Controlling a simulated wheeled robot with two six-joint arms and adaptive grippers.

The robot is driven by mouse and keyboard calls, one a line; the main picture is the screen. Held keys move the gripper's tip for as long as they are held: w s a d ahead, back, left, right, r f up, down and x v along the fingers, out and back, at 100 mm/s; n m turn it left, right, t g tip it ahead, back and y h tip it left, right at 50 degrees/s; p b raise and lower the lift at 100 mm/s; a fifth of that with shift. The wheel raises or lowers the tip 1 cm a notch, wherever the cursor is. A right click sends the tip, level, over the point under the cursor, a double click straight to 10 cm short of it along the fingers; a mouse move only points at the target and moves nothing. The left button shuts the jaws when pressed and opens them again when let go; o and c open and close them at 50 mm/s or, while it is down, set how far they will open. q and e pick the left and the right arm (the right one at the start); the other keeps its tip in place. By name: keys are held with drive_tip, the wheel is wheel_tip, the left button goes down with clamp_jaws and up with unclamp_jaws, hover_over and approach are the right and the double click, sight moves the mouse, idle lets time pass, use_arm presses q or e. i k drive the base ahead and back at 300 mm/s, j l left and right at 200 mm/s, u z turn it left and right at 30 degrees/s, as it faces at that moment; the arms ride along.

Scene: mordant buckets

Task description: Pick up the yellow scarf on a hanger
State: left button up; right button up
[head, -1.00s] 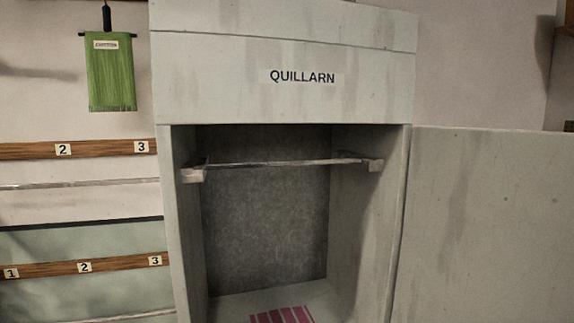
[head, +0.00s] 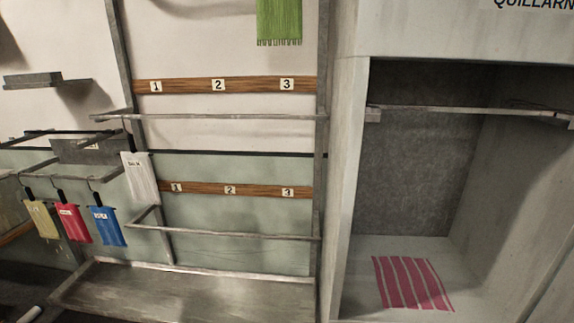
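The yellow scarf (head: 42,220) hangs from a rail at the far left of the head view, on a dark hanger with a small white label. It is the leftmost of a row, with a red scarf (head: 72,222) and a blue scarf (head: 108,227) to its right. Neither of my grippers shows in the head view.
An open grey cabinet (head: 346,180) stands at the right with a bar inside and a pink striped cloth (head: 412,284) on its floor. A rack with numbered wooden strips (head: 250,84) fills the middle. A white scarf (head: 141,178) and green scarf (head: 279,22) hang there.

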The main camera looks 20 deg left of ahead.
sight(42, 220)
drive_tip(key=k+j, duration=0.1)
drive_tip(key=j, duration=2.9)
drive_tip(key=k+j, duration=0.15)
drive_tip(key=j, duration=1.4)
